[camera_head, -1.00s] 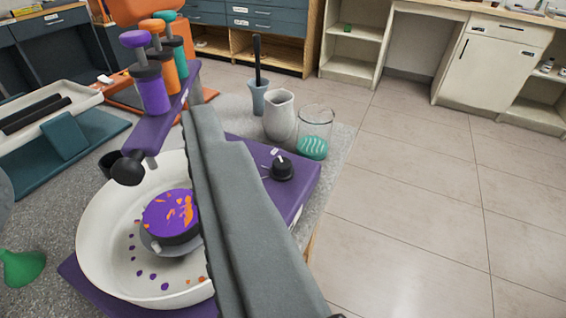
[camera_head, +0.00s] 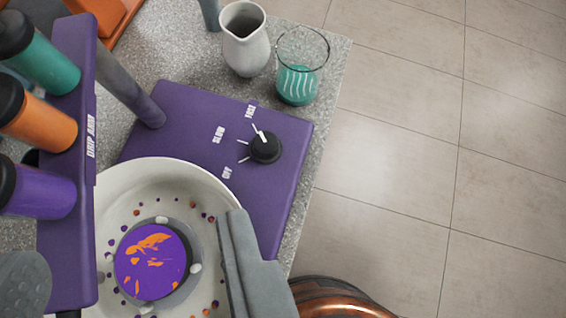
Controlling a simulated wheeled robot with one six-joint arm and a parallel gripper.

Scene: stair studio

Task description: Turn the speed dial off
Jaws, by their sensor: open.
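The speed dial (camera_head: 265,148) is a black round knob on the purple base of the spin machine (camera_head: 180,115). OFF, SLOW and FAST are printed around its left side, and its white pointer points up-left at the FAST mark. My gripper (camera_head: 130,240) is open, with one grey finger over the right rim of the white basin and the other at the lower left edge. The dial lies above and right of the right finger, apart from it and unobstructed. A purple disc with orange splashes (camera_head: 150,262) sits in the basin (camera_head: 125,180).
The purple drip arm (camera_head: 88,120) carries teal, orange and purple bottles at the left. A grey post (camera_head: 125,85) stands beside it. A white pitcher (camera_head: 245,40) and a glass with teal contents (camera_head: 298,75) stand behind the base. Tiled floor (camera_head: 400,180) is open to the right.

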